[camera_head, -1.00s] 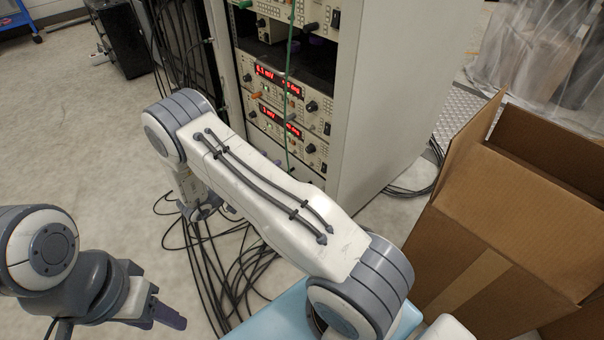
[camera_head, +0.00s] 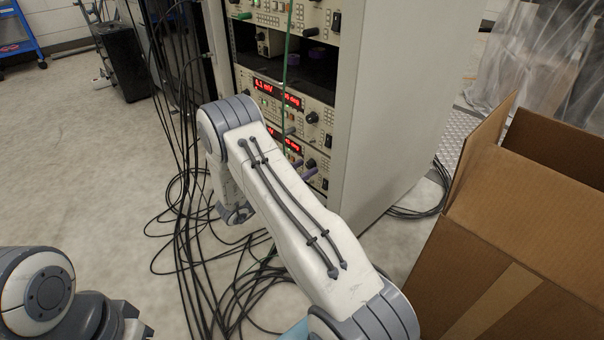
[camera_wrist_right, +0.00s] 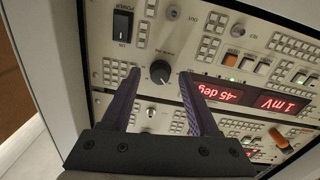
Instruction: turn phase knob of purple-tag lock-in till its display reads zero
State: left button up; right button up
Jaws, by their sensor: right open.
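In the right wrist view, seen upside down, a lock-in front panel carries a dark round knob (camera_wrist_right: 160,72). Its red display (camera_wrist_right: 230,95) shows 45 deg, sign unclear, beside 1 mV. My right gripper (camera_wrist_right: 161,75) is open, its purple fingers on either side of the knob with gaps visible; I cannot tell any contact. In the head view, this lock-in (camera_head: 316,152) is the lower lit unit, partly hidden by my right arm. I cannot make out a purple tag. My left gripper (camera_head: 143,328) is at the bottom left, cut off by the edge; its opening is unclear.
Another lit lock-in (camera_head: 266,88) sits directly above in the rack. A green cable (camera_head: 289,45) hangs down the rack front. Black cables (camera_head: 185,200) hang and coil on the floor at left. An open cardboard box (camera_head: 520,220) stands at right.

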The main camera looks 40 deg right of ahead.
grip_shut()
dwell(0.3)
jog(key=m+p, duration=0.2)
jog(key=m, duration=0.1)
jog(key=shift+r+p, duration=0.15)
jog(key=shift+p, duration=0.15)
jog(key=m+p, duration=0.1)
jog(key=m, duration=0.2)
jog(key=shift+m, duration=0.3)
jog(key=shift+m+p, duration=0.6)
jog(key=shift+m, duration=0.4)
grip_release()
